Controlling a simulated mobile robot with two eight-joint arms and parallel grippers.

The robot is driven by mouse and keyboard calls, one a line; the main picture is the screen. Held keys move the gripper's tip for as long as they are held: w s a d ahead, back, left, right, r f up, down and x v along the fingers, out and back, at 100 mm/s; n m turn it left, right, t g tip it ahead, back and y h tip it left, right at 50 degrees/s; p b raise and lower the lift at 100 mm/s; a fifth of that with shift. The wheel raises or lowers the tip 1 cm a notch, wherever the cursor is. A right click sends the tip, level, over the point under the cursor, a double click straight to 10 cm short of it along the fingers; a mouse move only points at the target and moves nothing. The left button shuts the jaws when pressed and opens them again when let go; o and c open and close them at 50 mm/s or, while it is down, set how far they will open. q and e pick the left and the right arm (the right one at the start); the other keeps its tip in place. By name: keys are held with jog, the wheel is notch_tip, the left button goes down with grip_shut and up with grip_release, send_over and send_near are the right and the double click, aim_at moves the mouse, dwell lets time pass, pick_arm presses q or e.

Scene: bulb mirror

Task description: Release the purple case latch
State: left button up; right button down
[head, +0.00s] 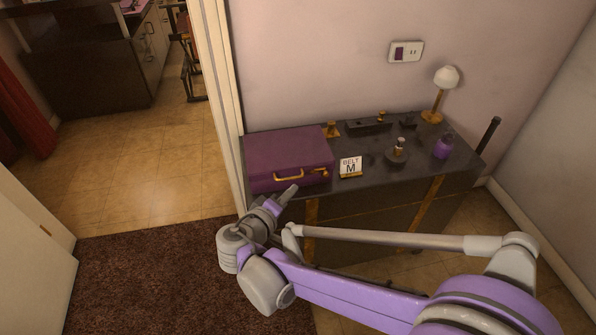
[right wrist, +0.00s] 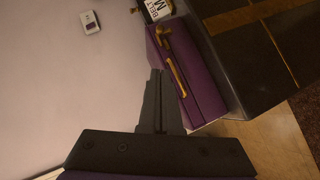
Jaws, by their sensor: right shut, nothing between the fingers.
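The purple case (head: 285,150) lies closed on the left end of a dark dresser (head: 385,190). Its front has a gold handle (head: 289,177) and a small gold latch (head: 320,172) to the right of the handle. My right gripper (head: 288,191) is shut and empty, just in front of the case's lower front edge, below the handle. In the right wrist view the shut fingers (right wrist: 157,75) point up beside the case (right wrist: 205,88), with the latch (right wrist: 164,33) beyond the tips. Whether the fingers touch the case cannot be told. My left gripper is out of view.
A "BELT M" sign (head: 350,167) stands right of the case. A ring stand (head: 398,152), a purple bottle (head: 444,147) and a lamp (head: 443,88) stand farther right. A doorway frame (head: 219,80) is close on the left.

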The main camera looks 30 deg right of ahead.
jog(key=shift+w+a+r, duration=0.1)
jog(key=shift+a+r, duration=0.05)
jog(key=b, duration=0.3)
send_near(323, 170)
jog(key=x, duration=0.4)
jog(key=shift+w+a, duration=0.15)
jog(key=shift+w, duration=0.3)
jog(key=shift+s+d+f, duration=0.1)
jog(key=shift+d+f, duration=0.1)
jog(key=shift+d, duration=0.4)
jog(key=shift+d+r+p, duration=0.1)
jog(key=shift+r+p, duration=0.1)
jog(key=shift+p, duration=0.15)
